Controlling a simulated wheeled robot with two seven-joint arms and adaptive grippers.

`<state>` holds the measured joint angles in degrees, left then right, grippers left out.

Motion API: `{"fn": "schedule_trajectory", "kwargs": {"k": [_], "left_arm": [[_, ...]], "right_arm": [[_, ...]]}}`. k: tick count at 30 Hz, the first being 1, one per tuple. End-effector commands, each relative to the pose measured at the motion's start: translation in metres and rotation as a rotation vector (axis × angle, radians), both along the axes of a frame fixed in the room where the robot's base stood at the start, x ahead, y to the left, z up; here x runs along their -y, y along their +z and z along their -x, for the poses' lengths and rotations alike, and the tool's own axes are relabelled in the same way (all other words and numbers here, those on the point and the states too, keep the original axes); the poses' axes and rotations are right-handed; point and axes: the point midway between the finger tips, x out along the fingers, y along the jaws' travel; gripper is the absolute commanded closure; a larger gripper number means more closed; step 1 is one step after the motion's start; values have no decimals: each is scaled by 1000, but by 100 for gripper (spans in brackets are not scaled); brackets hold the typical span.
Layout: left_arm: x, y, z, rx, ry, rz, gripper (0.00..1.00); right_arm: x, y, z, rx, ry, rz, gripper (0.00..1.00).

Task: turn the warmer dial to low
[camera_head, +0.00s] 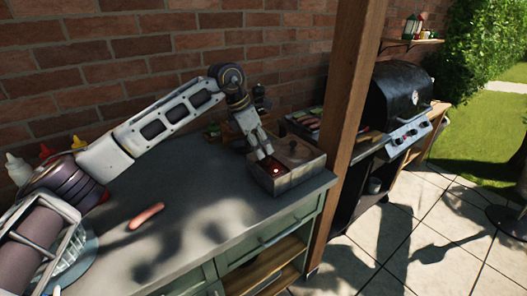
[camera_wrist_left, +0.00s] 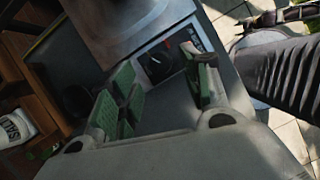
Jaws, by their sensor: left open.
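The warmer (camera_head: 290,184), a grey metal box with a lidded top, stands near the right end of the counter. My left gripper (camera_head: 265,154) reaches down to its left front part, where a small red glow shows. In the left wrist view the black round dial (camera_wrist_left: 157,63) sits on a dark panel with pale markings. The open, green-padded fingers of the left gripper (camera_wrist_left: 163,72) are either side of the dial in the picture; contact cannot be told. The dial's setting is too small to read. In the head view the dial cannot be made out. My right gripper is not in view.
A sausage (camera_head: 147,215) lies on the grey counter (camera_head: 215,215). Sauce bottles (camera_head: 47,152) stand at the back left. A wooden post (camera_head: 346,120) rises just right of the warmer, with a black grill (camera_head: 402,95) beyond. The brick wall is behind.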

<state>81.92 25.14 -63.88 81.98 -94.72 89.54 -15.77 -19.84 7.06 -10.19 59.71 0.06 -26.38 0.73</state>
Motion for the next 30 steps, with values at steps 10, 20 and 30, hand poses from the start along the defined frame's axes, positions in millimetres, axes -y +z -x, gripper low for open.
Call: {"fn": "schedule_trajectory", "kwargs": {"k": [10,20,30], "left_arm": [[-19,49,6,2,1,0,52],[-28,71,10,0,1,1,52],[-28,72,10,0,0,1,52]], "right_arm": [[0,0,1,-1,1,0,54],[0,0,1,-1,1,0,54],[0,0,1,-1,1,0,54]]}}
